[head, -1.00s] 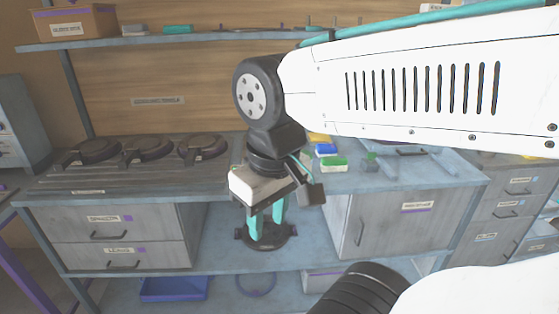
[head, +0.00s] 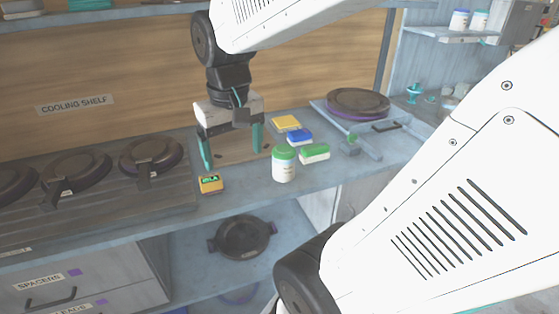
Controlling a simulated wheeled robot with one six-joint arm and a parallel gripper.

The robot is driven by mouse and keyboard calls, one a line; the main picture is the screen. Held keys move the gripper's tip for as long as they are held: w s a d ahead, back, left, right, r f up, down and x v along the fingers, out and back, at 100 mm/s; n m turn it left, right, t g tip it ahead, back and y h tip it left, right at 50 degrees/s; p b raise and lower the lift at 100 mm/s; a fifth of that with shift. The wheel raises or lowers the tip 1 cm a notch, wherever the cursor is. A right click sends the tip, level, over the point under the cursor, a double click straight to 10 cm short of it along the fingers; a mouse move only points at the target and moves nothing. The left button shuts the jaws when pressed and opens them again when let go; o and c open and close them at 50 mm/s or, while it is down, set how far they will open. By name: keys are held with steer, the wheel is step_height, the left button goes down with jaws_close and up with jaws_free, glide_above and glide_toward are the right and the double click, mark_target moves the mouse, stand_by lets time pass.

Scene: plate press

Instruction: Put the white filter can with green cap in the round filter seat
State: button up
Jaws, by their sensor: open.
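The white filter can with a green cap (head: 284,164) stands upright on the bench, right of my gripper. My gripper (head: 232,157) is open, its two teal fingers pointing down and spread wide, with nothing between them. It hangs in front of or above a brown board (head: 237,146) on the bench; I cannot tell the exact height. The can is apart from the fingers. I cannot make out the round filter seat with certainty.
A dark round plate (head: 357,101) sits at back right. Dark lidded pans (head: 150,157) stand at left. Blue-capped cans (head: 459,20) stand on a right shelf.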

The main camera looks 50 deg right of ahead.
steer(key=w+d+f+m, duration=0.3)
steer(key=w+d, duration=0.1)
steer(key=d, duration=0.6)
steer(key=m, duration=0.3)
glide_above(284, 149)
steer(key=shift+g, duration=0.4)
steer(key=f, duration=0.5)
steer(key=shift+a, duration=0.25)
steer(key=f, duration=0.8)
steer(key=shift+d, duration=0.2)
steer(key=c, duration=1.2)
steer(key=shift+c, duration=0.6)
steer(key=shift+r, duration=0.15)
